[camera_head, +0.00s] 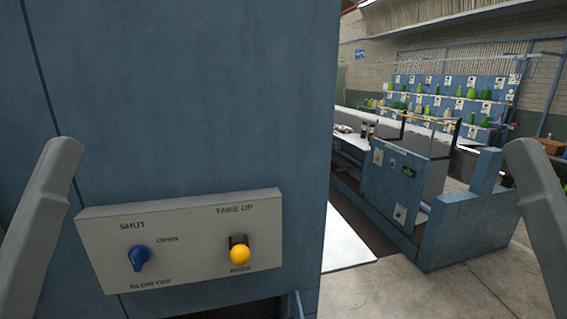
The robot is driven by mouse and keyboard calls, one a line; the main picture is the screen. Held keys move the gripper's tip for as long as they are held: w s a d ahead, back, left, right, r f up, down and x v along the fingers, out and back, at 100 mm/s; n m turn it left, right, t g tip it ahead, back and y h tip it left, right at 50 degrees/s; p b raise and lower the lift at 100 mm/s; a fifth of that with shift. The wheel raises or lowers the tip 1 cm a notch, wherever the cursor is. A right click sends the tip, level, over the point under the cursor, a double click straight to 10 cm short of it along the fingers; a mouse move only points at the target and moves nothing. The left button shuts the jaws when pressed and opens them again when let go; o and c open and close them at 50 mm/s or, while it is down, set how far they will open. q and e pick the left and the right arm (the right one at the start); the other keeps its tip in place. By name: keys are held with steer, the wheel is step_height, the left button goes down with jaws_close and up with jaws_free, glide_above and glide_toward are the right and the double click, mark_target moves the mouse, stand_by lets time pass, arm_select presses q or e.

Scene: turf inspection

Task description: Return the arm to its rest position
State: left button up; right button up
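A grey link of my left arm (42,215) rises along the left edge of the view. It stands in front of the blue cabinet. A grey link of my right arm (540,205) stands at the right edge, in front of the floor and a blue machine part. Both links run out of the picture at the bottom or side. No gripper fingers show, so I cannot see whether either gripper is open or holds anything.
A blue cabinet (190,100) fills the left half. Its pale control panel (190,265) carries a blue knob (138,258) and a yellow-tipped lever (240,254). A blue machine (405,185) stands at right, with racks of green cones (436,100) behind. Concrete floor (440,290) is clear at lower right.

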arm_select(q)
step_height(320, 180, up, 29)
steer(key=p, duration=2.5)
steer(key=shift+p, duration=0.3)
arm_select(e)
step_height(320, 180, up, 29)
arm_select(q)
steer(key=shift+f, duration=0.1)
arm_select(e)
steer(key=shift+f, duration=0.1)
